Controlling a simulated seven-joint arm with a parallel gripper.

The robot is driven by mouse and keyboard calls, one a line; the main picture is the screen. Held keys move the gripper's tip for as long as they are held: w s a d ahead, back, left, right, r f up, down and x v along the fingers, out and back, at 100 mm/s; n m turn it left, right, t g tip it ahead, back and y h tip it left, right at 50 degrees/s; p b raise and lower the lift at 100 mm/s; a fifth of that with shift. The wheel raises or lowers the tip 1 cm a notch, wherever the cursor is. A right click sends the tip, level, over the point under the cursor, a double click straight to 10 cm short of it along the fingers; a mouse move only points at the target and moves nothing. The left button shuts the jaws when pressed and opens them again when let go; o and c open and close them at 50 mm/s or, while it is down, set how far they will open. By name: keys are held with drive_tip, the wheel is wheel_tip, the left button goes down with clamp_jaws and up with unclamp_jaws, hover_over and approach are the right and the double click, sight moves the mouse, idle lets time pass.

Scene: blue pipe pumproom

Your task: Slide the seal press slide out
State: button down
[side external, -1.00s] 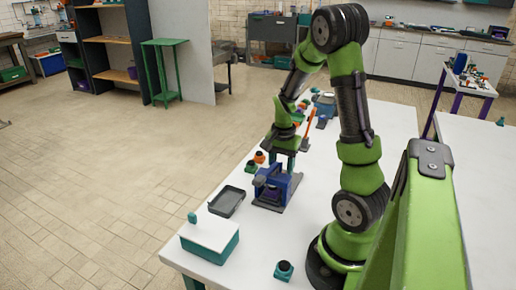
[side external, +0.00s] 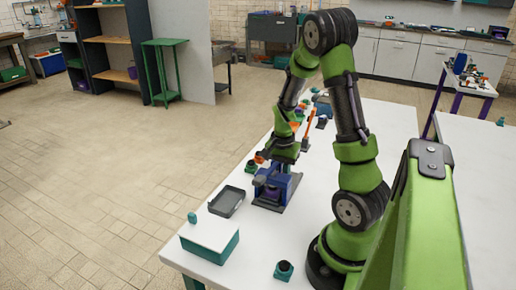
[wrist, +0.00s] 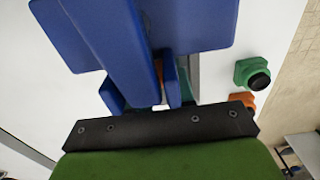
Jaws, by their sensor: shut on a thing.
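The blue seal press (side external: 275,190) stands on the white table in the side external view, with a dark purple part low inside its frame. My gripper (side external: 280,167) is low at the back of the press and shut on its slide. The hand covers most of the slide in that view. In the wrist view, blue parts of the press (wrist: 105,45) fill the upper left and middle and reach down to my gripper's dark palm. The fingertips and the exact grip are hidden, and I cannot tell how far out the slide is.
A dark shallow tray (side external: 227,202) lies just left of the press. A teal box with a white lid (side external: 210,240) stands at the near corner. A dark-topped teal knob (side external: 284,270) sits near my base. A green knob (wrist: 252,74) and an orange piece (wrist: 242,99) are close by.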

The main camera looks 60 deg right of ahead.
drive_tip(key=shift+d, duration=0.1)
drive_tip(key=d, duration=1)
drive_tip(key=c, duration=1)
unclamp_jaws()
drive_tip(key=shift+o, duration=0.2)
drive_tip(key=shift+a+r, duration=0.1)
wheel_tip(320, 180, up, 17)
